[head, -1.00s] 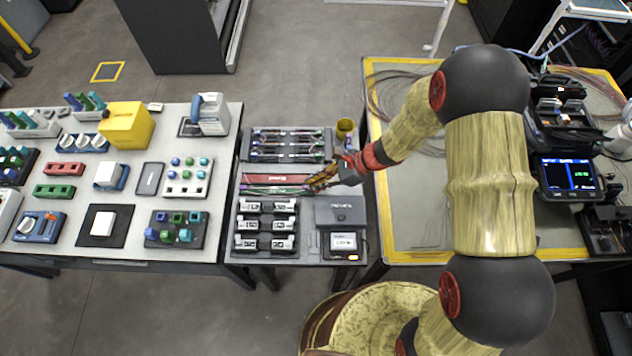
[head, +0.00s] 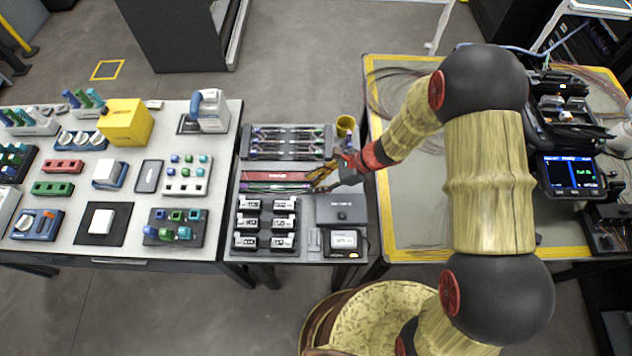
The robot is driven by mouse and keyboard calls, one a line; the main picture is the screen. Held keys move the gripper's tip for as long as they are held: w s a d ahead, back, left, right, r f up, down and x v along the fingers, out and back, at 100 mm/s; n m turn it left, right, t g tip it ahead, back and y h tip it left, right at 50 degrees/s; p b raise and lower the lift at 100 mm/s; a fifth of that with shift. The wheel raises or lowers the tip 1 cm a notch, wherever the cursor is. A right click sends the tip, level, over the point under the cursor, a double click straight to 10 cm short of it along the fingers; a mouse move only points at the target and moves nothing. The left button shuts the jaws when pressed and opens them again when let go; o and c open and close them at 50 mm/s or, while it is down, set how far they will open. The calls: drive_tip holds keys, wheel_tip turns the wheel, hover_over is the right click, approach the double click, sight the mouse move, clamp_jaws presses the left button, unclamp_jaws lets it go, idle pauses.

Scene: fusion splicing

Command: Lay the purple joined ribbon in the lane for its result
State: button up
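My gripper (head: 322,183) is over the right end of a two-lane tray on the middle table. The tray has a red upper lane (head: 275,176) and a green lower lane (head: 262,188). A thin purple line, which looks like the purple joined ribbon (head: 280,185), lies along the lower lane and runs toward my fingers. I cannot tell whether it rests fully in the lane or touches the fingers. The fingers are small and dark here, and their gap is unclear.
A grey rack (head: 290,155) with several ribbons stands behind the tray. Several black-and-white holders (head: 250,222), a grey box (head: 340,212) and a small display device (head: 344,242) are in front. A yellow cup (head: 345,124) stands behind my gripper. The splicer (head: 570,176) is at the right.

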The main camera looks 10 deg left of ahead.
drive_tip(key=shift+d, duration=0.15)
drive_tip(key=shift+d+r, duration=0.15)
drive_tip(key=shift+d, duration=0.05)
drive_tip(key=v, duration=1.1)
drive_tip(key=shift+d+r, duration=0.1)
idle(0.4)
